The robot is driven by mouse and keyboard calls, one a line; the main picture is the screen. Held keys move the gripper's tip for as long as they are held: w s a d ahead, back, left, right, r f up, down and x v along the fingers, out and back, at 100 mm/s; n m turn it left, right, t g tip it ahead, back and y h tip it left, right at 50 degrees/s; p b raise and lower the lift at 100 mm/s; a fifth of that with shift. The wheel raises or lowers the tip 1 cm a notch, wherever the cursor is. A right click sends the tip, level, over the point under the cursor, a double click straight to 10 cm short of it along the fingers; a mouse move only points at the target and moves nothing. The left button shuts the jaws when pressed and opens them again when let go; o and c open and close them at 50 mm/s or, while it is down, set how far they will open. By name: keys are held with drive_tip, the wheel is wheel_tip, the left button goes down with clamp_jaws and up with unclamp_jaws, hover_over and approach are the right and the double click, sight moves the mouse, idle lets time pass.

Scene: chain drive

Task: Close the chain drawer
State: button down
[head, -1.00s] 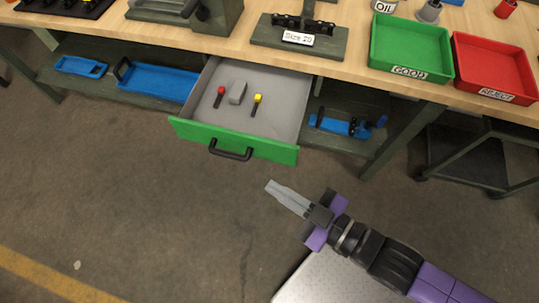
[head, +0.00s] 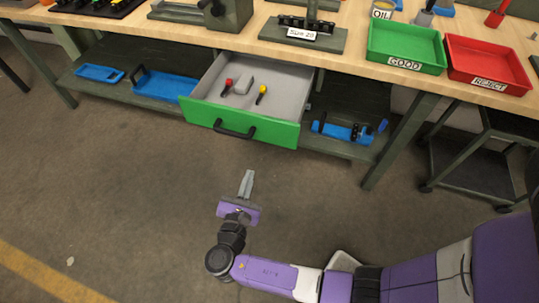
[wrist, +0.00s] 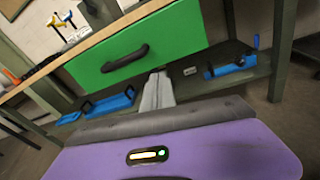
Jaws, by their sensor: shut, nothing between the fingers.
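The chain drawer has a green front (head: 240,122) with a black handle (head: 234,131). It hangs partly open under the workbench, its grey inside showing a red-topped tool, a yellow-topped tool and a grey block. My gripper (head: 247,175) is shut and empty, in front of and below the drawer front, apart from it. In the wrist view, my gripper's closed fingers (wrist: 157,85) point toward the drawer's green front (wrist: 150,45), just below it and to the right of the handle (wrist: 125,58).
A lower shelf holds blue trays (head: 165,87) on the left and a blue tool (head: 340,131) on the right. A bench leg (head: 400,140) stands right of the drawer. Green (head: 405,62) and red (head: 490,75) bins sit on top. The floor before the drawer is clear.

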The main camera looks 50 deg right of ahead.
drive_tip(key=s+d+r+g+h, duration=0.1)
drive_tip(key=s+r+h, duration=0.1)
drive_tip(key=s, duration=0.1)
approach(277, 135)
drive_tip(key=shift+n, duration=0.4)
drive_tip(key=x, duration=0.7)
drive_tip(key=shift+r, duration=0.2)
drive_tip(key=shift+w+d, duration=0.2)
drive_tip(key=shift+d, duration=0.4)
drive_tip(key=b+x, duration=0.4)
drive_tip(key=x, duration=0.5)
drive_tip(key=b+x, duration=0.3)
drive_tip(key=x, duration=0.6)
drive_tip(key=f+b+x, duration=0.1)
drive_tip(key=b+x, duration=0.3)
drive_tip(key=x, duration=0.4)
drive_tip(key=shift+d+b, duration=0.35)
drive_tip(key=shift+d, duration=0.15)
drive_tip(key=shift+w+d+r+b, duration=0.15)
drive_tip(key=shift+d+b, duration=0.15)
drive_tip(key=shift+d, duration=0.3)
drive_tip(key=shift+w+d+r, duration=0.1)
drive_tip(key=shift+d+r, duration=0.05)
drive_tip(key=shift+r, duration=0.05)
drive_tip(key=shift+d+r, duration=0.1)
